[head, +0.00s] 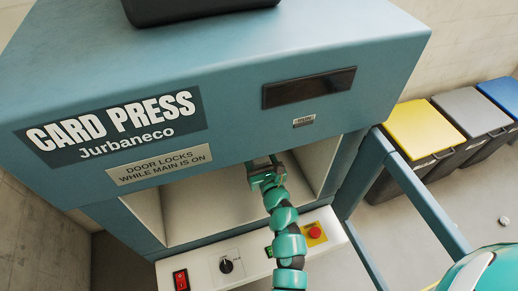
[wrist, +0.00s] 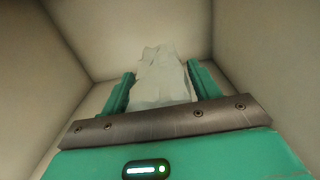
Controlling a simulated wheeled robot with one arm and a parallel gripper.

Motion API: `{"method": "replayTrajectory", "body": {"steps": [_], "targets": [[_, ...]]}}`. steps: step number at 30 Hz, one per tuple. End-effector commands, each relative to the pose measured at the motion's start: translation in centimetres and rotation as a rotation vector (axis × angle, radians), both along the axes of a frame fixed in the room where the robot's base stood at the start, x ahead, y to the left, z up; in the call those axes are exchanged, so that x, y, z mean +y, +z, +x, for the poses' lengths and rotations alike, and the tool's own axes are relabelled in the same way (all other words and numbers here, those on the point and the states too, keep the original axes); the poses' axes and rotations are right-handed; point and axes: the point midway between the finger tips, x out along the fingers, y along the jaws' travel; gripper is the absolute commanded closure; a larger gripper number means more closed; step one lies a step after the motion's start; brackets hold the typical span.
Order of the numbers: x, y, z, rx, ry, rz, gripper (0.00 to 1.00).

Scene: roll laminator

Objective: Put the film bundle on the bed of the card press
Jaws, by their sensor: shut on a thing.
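The card press (head: 215,95) is a large blue-grey machine with an open, pale-walled chamber in its front. My arm reaches into the chamber, and my gripper (head: 266,175) is just inside the opening, partly hidden under its upper edge. In the wrist view, my gripper (wrist: 162,88) is shut on the film bundle (wrist: 160,75), a pale, whitish, crinkled block between the two green fingers. Pale chamber walls surround it. The bundle cannot be made out in the head view. The press bed (head: 205,215) is the pale chamber floor; whether the bundle touches it, I cannot tell.
Below the opening, a white control panel carries a red rocker switch (head: 181,280), a black rotary knob (head: 226,266) and a red button on yellow (head: 315,233). A teal frame (head: 425,205) stands out at the right of the opening. Bins (head: 428,128) stand behind it.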

Motion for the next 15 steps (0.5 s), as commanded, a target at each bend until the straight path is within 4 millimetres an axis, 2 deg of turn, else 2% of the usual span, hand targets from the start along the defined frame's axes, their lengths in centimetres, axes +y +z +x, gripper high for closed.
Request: {"method": "replayTrajectory", "body": {"steps": [15], "targets": [[0.0, -5.2, 0.0, 0.001, 0.000, -0.001, 0.78]]}}
